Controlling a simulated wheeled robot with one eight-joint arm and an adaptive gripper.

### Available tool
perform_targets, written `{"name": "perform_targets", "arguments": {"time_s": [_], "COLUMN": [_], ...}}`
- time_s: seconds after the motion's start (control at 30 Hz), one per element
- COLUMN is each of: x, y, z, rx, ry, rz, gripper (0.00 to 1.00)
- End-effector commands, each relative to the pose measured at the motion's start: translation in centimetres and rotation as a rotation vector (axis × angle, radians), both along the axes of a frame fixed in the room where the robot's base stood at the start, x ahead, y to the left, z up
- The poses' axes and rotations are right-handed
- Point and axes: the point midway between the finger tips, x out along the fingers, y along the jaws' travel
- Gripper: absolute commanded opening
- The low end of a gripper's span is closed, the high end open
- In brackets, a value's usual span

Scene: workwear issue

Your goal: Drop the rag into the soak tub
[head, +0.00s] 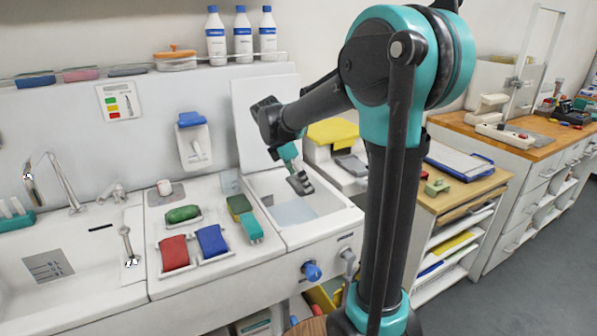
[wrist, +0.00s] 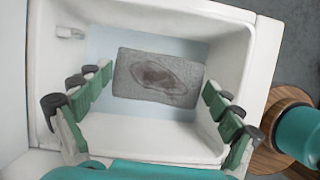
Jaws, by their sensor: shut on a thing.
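The rag (wrist: 158,77) is a grey, flat rectangular cloth with a dark brown stain. In the wrist view it spans between the fingertips of my gripper (wrist: 157,85), which is shut on it. In the head view my gripper (head: 292,160) points down, with the grey rag (head: 301,185) at its tips, over the opening of the soak tub (head: 318,232). The tub is white, with pale blue at its bottom. In the wrist view the white tub walls (wrist: 150,135) surround the rag. How far the rag is above the bottom is hard to tell.
A white raised panel (head: 262,95) stands behind the tub. Left of it lie a green-yellow sponge (head: 239,206), a teal brush (head: 251,228), and red (head: 174,252) and blue (head: 211,240) cloths. A sink (head: 60,270) is further left. A wooden-topped cart (head: 470,188) stands right.

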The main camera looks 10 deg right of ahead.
Motion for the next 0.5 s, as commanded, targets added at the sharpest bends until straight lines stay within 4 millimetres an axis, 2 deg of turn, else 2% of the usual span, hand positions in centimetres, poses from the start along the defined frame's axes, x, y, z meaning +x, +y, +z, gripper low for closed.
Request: {"name": "perform_targets", "arguments": {"time_s": [0.2,0.5], "x": [0.0,0.0], "y": [0.0,0.0], "z": [-1.8,-2.3], "rx": [0.0,0.0], "ry": [0.0,0.0], "rz": [0.0,0.0], "gripper": [0.64,0.64]}}
